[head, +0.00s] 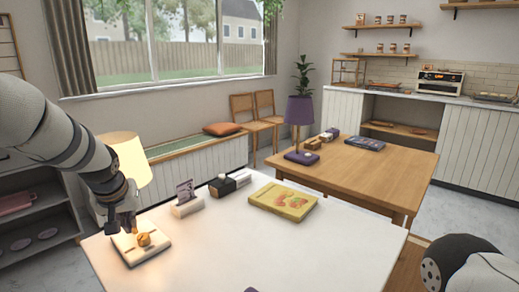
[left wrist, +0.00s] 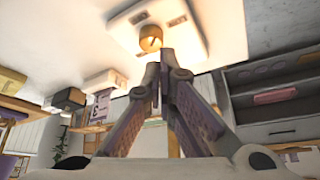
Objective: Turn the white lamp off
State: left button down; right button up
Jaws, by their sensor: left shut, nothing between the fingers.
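The white lamp stands at the left of the white table. Its cream shade (head: 128,160) glows warm, so it is lit. Its square white base (head: 159,248) carries a round golden knob (head: 144,240). My left gripper (head: 130,228) reaches down over the base, beside the knob. In the left wrist view the fingers (left wrist: 166,56) are together and empty, with the tips close to the knob (left wrist: 150,38); I cannot tell whether they touch it. The lamp base (left wrist: 190,45) shows behind it.
A card holder (head: 187,208), a dark box (head: 221,187) and a yellow book (head: 283,201) lie farther right on the white table (head: 250,245). A purple lamp (head: 299,110) stands on the wooden table (head: 365,163) behind. The white table's front middle is clear.

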aim_at(143, 245)
pick_arm(q)
notch_tip(143, 245, down, 5)
jog(key=shift+s+a+f+b, duration=0.1)
jog(key=shift+b, duration=0.4)
jog(key=shift+f, duration=0.8)
pick_arm(e)
jog(key=shift+s+a+f+g, duration=0.1)
jog(key=shift+s+f+g, duration=0.2)
jog(key=shift+s+f, duration=0.55)
pick_arm(q)
jog(key=shift+w, duration=0.4)
pick_arm(e)
jog(key=shift+s+f, duration=0.2)
pick_arm(q)
jog(key=shift+d+r, duration=0.15)
jog(key=shift+d, duration=0.15)
pick_arm(e)
jog(key=shift+w+r, duration=0.2)
pick_arm(q)
jog(key=shift+w+d, duration=0.1)
jog(key=shift+d, duration=0.15)
jog(key=shift+w+d, duration=0.15)
jog(key=shift+d, duration=0.3)
pick_arm(e)
jog(key=shift+w+r, duration=0.25)
pick_arm(q)
jog(key=shift+d+f, duration=0.15)
jog(key=shift+f, duration=0.05)
